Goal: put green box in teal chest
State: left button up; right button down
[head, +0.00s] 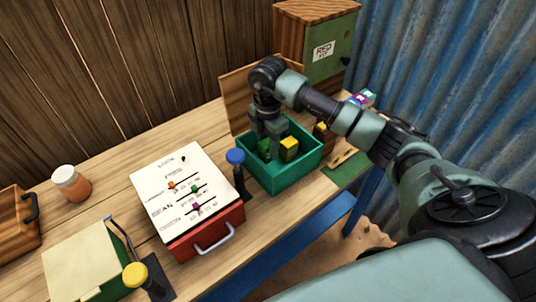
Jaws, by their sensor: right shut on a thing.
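The teal chest (290,178) stands open on the wooden table, right of the middle. My right gripper (268,140) reaches down into it and is shut on the green box (264,150). The green box is inside the chest's walls, partly hidden by the fingers. I cannot tell whether it touches the chest floor. A yellow box (289,146) is also in the chest, just right of the gripper. My left gripper is not in view.
A red box with a white chart top (180,185) and a blue-knobbed lever (236,158) stand left of the chest. A wooden panel (236,98) rises behind it. A green-fronted cabinet (330,62), an orange jar (71,184) and a yellow-knobbed lever (136,275) stand around.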

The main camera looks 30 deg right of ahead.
aim_at(268, 158)
jog(key=shift+f, duration=0.35)
jog(key=shift+a+f, duration=0.1)
jog(key=shift+f, duration=0.25)
notch_tip(268, 158, down, 3)
jog(key=shift+f+p, duration=0.2)
jog(key=shift+p, duration=0.3)
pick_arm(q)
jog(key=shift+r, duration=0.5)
pick_arm(e)
jog(key=shift+f, duration=0.1)
jog(key=shift+f, duration=0.1)
jog(key=c, duration=0.9)
grip_release()
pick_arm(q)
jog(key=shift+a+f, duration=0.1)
